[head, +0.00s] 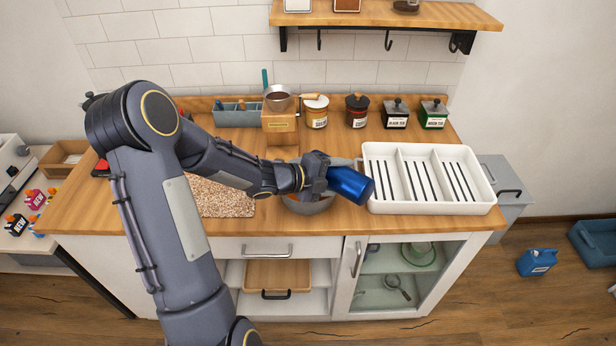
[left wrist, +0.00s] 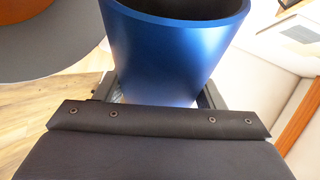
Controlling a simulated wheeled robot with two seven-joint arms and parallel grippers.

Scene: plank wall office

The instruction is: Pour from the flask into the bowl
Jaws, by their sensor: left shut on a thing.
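My left gripper (head: 318,176) is shut on the blue flask (head: 350,184). In the head view the flask is tilted well over on its side, pointing right and slightly down. In the left wrist view the flask (left wrist: 180,50) rises from between the fingers, with part of its dark open mouth at the top edge. The grey bowl (head: 312,208) stands on the counter below my gripper, mostly hidden by the gripper and forearm. Its grey rim and an orange area inside show in the left wrist view (left wrist: 85,62). I see no stream leaving the flask. My right gripper is out of view.
A white slotted tray (head: 480,206) sits close to the flask on the right. A speckled board (head: 225,203) lies left of the bowl. The wooden counter (head: 270,232) is clear at the front.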

